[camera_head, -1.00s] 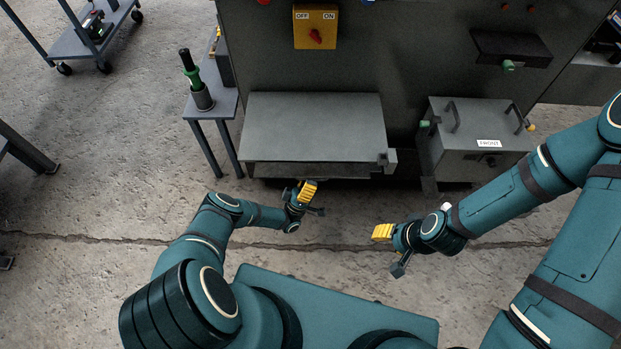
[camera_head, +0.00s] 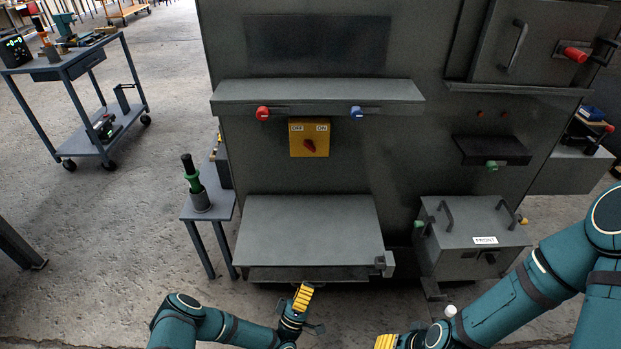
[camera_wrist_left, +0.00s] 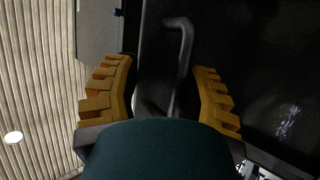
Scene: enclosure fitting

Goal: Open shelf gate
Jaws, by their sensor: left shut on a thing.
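The grey enclosure (camera_head: 400,110) has a shelf (camera_head: 318,91) across it, with a red knob (camera_head: 263,113) and a blue knob (camera_head: 356,112) under its edge. A lower grey bench shelf (camera_head: 312,228) has a small block (camera_head: 384,264) at its front right corner. No part is marked as the gate. My left gripper (camera_head: 303,298) is in front of the bench shelf. In the left wrist view a dark panel with a bar handle (camera_wrist_left: 182,60) shows beyond the fingers. My right gripper (camera_head: 386,341) is cut off at the bottom edge.
A yellow OFF/ON switch box (camera_head: 310,138) is on the enclosure. A grey box labelled FRONT (camera_head: 470,256) stands right of the bench shelf. A side stand (camera_head: 209,210) holds a green-handled tool (camera_head: 193,178). A cart (camera_head: 70,70) is at far left, with clear floor between.

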